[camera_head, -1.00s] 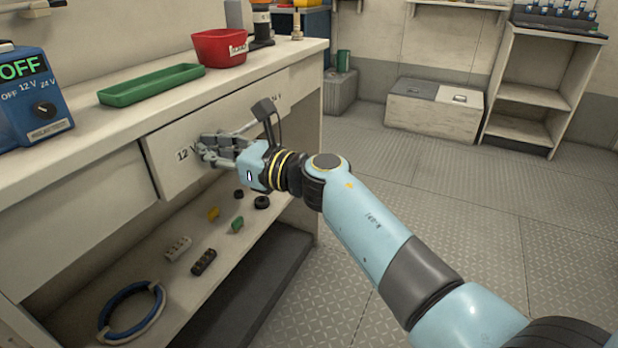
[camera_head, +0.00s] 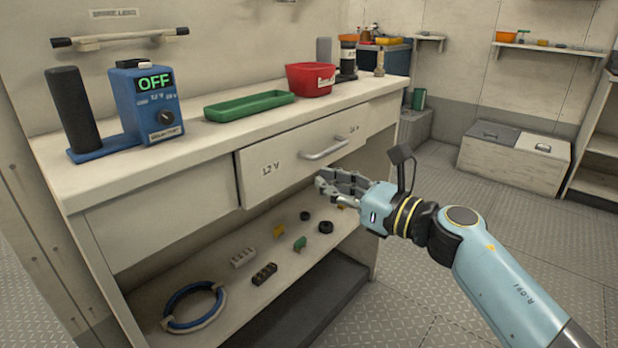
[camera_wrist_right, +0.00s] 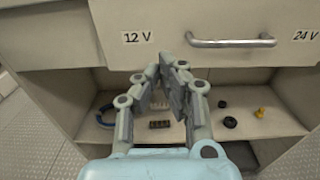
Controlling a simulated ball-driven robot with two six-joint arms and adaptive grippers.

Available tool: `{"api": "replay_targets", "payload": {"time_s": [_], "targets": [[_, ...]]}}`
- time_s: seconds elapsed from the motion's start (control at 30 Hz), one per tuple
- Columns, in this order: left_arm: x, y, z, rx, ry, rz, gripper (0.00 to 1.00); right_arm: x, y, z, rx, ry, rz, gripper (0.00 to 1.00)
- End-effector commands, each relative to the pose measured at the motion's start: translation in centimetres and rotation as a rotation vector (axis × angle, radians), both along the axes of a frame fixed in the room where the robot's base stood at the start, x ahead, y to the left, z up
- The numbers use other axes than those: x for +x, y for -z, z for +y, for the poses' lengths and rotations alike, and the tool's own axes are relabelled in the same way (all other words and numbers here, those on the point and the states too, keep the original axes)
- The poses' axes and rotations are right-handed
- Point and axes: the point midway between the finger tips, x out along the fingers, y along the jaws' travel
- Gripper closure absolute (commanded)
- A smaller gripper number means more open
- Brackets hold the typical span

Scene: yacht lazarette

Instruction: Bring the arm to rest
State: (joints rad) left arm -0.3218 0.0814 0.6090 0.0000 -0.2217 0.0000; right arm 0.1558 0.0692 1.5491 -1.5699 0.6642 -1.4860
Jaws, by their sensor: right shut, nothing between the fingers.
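My right gripper (camera_head: 322,183) is shut and empty, in front of the bench just below the handle of a drawer. In the right wrist view the gripper (camera_wrist_right: 160,72) has its fingertips together, below and left of the drawer handle (camera_wrist_right: 232,43). The drawer front (camera_head: 300,160) is marked 12 V at left and 24 V at right, and it stands slightly proud of the bench. The metal handle (camera_head: 326,150) is clear of the fingers. My right arm reaches in from the lower right. My left gripper does not show.
The bench top holds a blue power unit (camera_head: 150,105) reading OFF, a green tray (camera_head: 249,106) and a red bin (camera_head: 310,80). The lower shelf (camera_head: 215,265) carries a blue ring (camera_head: 193,305) and several small parts. Open floor (camera_head: 420,290) lies right of the bench.

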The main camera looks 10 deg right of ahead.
Motion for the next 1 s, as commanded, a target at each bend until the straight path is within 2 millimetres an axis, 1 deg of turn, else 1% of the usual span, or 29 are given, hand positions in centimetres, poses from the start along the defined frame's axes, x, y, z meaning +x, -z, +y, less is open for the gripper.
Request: {"api": "replay_targets", "payload": {"time_s": [0.03,0.1,0.23,0.33,0.4,0.43,0.47,0.57,0.6,0.67,0.7,0.77,0.8,0.87,0.9,0.97,1.0], "targets": [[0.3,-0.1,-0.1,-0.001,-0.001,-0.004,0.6,-1.0,0.1,-0.7,-0.003,0.0,0.002,1.0],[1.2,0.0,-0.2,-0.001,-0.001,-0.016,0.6,-2.0,0.1,-1.5,-0.003,0.0,0.002,1.0],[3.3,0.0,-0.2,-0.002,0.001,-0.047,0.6,-3.4,0.2,-2.6,0.0,0.0,0.002,1.0],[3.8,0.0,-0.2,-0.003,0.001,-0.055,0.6,-4.1,0.2,-3.1,-0.001,0.0,0.004,1.0],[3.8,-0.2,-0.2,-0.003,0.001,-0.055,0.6,-5.0,0.9,-3.1,0.004,0.0,0.023,1.0],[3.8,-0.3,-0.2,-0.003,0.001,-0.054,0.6,-5.5,1.6,-3.1,0.007,0.0,0.04,1.0],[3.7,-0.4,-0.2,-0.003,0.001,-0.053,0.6,-6.0,2.6,-3.1,0.01,0.003,0.064,1.0],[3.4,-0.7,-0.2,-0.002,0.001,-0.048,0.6,-8.3,8.0,-3.8,0.107,0.045,0.211,1.0],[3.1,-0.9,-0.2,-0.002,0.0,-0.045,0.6,-9.4,10.9,-4.4,0.193,0.093,0.306,1.0],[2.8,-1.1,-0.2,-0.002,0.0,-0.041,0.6,-11.3,15.3,-5.8,0.355,0.192,0.465,1.0],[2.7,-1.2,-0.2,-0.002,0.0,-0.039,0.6,-12.8,18.2,-6.8,0.467,0.269,0.57,1.0],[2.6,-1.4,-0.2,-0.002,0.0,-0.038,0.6,-15.3,22.4,-8.4,0.632,0.393,0.715,1.0],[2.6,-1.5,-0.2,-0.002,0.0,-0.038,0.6,-17.2,25.1,-9.4,0.741,0.481,0.805,1.0],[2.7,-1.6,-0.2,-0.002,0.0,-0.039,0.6,-20.3,28.8,-10.8,0.9,0.62,0.926,1.0],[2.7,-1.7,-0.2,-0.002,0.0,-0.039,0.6,-22.6,31.2,-11.7,1.003,0.718,0.997,1.0],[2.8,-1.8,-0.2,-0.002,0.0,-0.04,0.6,-26.2,34.5,-12.9,1.155,0.872,1.091,1.0],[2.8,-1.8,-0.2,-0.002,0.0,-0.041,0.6,-28.8,36.5,-13.7,1.254,0.979,1.143,1.0]]}}
